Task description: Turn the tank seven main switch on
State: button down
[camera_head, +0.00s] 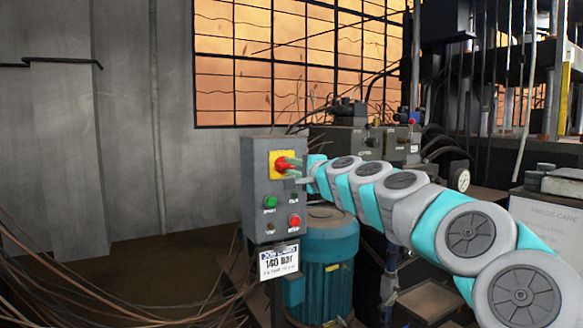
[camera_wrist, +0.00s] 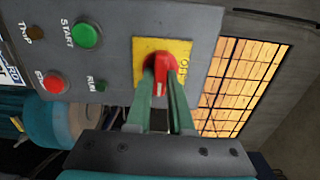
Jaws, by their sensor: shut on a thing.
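The main switch is a red rotary handle (camera_head: 281,165) on a square yellow plate (camera_head: 275,157), at the top of a grey control box (camera_head: 254,190). It shows closer in the wrist view as a red knob (camera_wrist: 158,60) with a pale line along its grip. My gripper (camera_head: 292,163) reaches in from the right. In the wrist view its two green fingers (camera_wrist: 160,82) stand on either side of the red handle and are shut on it. The plate's marks (camera_wrist: 185,65) are only partly readable, so the switch position is unclear.
Below the switch are a green START button (camera_wrist: 86,34), a red button (camera_head: 294,220) and small lamps. A "140 bar" label (camera_head: 279,262) hangs under the box. A teal motor (camera_head: 330,265) stands behind it. Loose cables (camera_head: 120,305) lie at lower left.

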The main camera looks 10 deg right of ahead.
jog(key=c, duration=0.8)
grip_release()
jog(key=v, duration=0.7)
jog(key=shift+s+d+b, duration=0.15)
jog(key=shift+s+b, duration=0.2)
